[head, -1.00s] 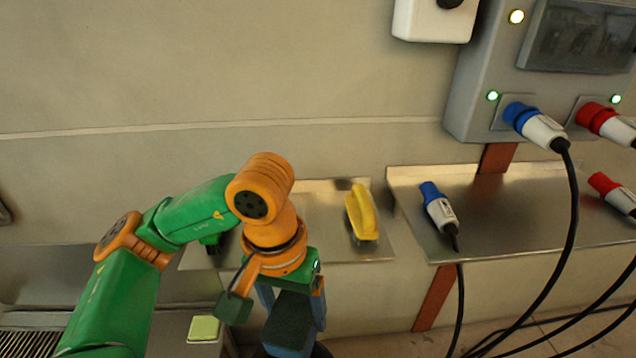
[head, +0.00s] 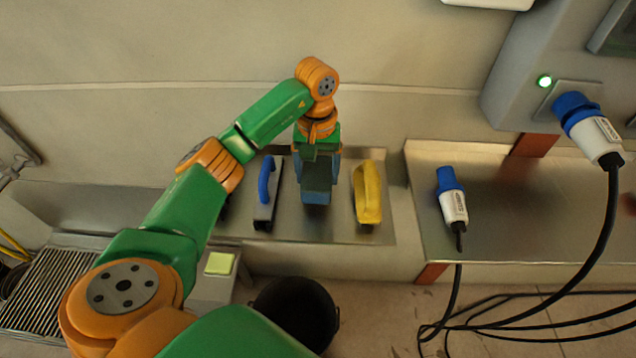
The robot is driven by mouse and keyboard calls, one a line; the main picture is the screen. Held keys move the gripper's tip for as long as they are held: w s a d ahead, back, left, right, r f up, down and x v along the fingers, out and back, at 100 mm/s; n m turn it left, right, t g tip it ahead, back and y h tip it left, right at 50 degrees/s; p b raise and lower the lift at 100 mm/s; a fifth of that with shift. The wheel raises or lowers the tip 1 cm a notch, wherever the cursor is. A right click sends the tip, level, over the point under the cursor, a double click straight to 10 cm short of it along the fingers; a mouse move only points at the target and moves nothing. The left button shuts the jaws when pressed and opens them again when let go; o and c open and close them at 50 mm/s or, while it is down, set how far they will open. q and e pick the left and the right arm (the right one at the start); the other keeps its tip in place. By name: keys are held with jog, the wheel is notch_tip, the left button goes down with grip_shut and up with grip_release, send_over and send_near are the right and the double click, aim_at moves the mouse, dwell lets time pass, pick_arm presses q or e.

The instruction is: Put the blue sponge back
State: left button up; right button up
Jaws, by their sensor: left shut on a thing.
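My left gripper (head: 318,178) is over the metal shelf (head: 345,232), between a blue-handled tool and a yellow-handled tool. It points down and is shut on the blue sponge (head: 316,198); only a small blue part shows at the gripper's lower end, and the gripper's dark body hides most of it. I cannot tell whether the sponge touches the shelf. My right gripper is not in view.
The blue-handled tool (head: 266,187) stands left of the gripper, the yellow-handled one (head: 368,192) close on its right. A black bucket (head: 296,312) is on the floor below. A blue plug (head: 451,194) lies on the right-hand shelf (head: 505,235), with cables below.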

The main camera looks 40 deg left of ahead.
aim_at(317, 183)
pick_arm(q)
notch_tip(317, 183, down, 3)
jog(key=shift+s+r+p, duration=0.15)
jog(key=shift+r+p, duration=0.05)
jog(key=shift+p, duration=0.55)
jog(key=shift+f, duration=0.25)
jog(key=shift+f+b, duration=0.25)
jog(key=shift+b, duration=0.05)
jog(key=o, duration=1.3)
jog(key=shift+r, duration=0.15)
jog(key=shift+r, duration=0.1)
notch_tip(317, 183, up, 4)
jog(key=shift+f+b, duration=0.1)
jog(key=shift+b, duration=0.25)
notch_tip(317, 183, up, 8)
jog(key=shift+r+p, duration=0.15)
jog(key=shift+p, duration=0.8)
